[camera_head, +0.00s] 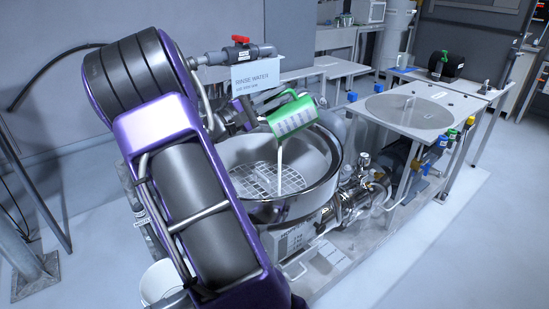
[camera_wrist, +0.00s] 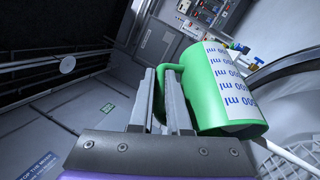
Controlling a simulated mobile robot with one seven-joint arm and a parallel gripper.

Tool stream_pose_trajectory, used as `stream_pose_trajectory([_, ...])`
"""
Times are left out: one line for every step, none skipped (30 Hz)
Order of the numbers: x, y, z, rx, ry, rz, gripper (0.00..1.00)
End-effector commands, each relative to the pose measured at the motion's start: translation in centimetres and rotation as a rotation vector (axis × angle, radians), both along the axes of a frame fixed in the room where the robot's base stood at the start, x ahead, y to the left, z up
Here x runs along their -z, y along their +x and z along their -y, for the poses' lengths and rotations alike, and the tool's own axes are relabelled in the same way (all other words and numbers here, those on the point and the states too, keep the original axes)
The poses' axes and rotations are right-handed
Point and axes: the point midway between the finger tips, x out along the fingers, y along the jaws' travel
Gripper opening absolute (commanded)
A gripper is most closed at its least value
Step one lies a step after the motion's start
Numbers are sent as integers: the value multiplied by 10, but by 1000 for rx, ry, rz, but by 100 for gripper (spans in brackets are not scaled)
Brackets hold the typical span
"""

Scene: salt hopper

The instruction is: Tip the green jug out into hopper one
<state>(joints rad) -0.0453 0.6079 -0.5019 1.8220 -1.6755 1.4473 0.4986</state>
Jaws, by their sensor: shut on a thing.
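The green jug (camera_head: 292,117) with a white measuring label is tilted steeply, mouth down, above the round steel hopper (camera_head: 322,188). A thin white stream (camera_head: 280,165) runs from its lip into the hopper, onto the white grid inside. My gripper (camera_wrist: 163,88) is shut on the jug's handle in the wrist view, with the jug (camera_wrist: 222,85) to the right of the fingers. The stream also shows there below the jug, and the hopper rim lies at right. A label on the hopper's front is partly hidden, its number unreadable. The jug's inside is hidden.
A rinse water sign (camera_head: 255,76) and a pipe with a red valve handle (camera_head: 240,39) stand close behind the jug. A white bucket (camera_head: 160,281) stands at lower left. Open floor lies at far right.

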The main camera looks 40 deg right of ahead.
Motion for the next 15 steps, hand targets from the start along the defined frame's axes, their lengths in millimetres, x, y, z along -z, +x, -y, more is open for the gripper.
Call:
stream_pose_trajectory([1,1,-2,0,-12,-9,0])
stream_pose_trajectory([1,2,-3,1,-20,-15,0])
stream_pose_trajectory([1,3,-4,1,-28,-21,0])
stream_pose_trajectory([2,4,-5,0,-35,-26,0])
stream_pose_trajectory([2,4,-6,-1,-43,-32,0])
stream_pose_trajectory([2,5,-7,0,-52,-37,0])
stream_pose_trajectory([2,6,-8,0,-58,-41,0])
stream_pose_trajectory([2,7,-9,0,-67,-46,0])
stream_pose_trajectory([2,7,-10,0,-74,-52,0])
stream_pose_trajectory([2,8,-11,0,-80,-57,0])
stream_pose_trajectory([3,9,-12,0,-87,-63,0])
stream_pose_trajectory([1,7,-10,1,-80,-55,0])
stream_pose_trajectory([0,5,-8,2,-64,-41,0])
stream_pose_trajectory([-4,1,-2,5,-31,-14,0])
stream_pose_trajectory([-10,-6,6,7,27,29,0])
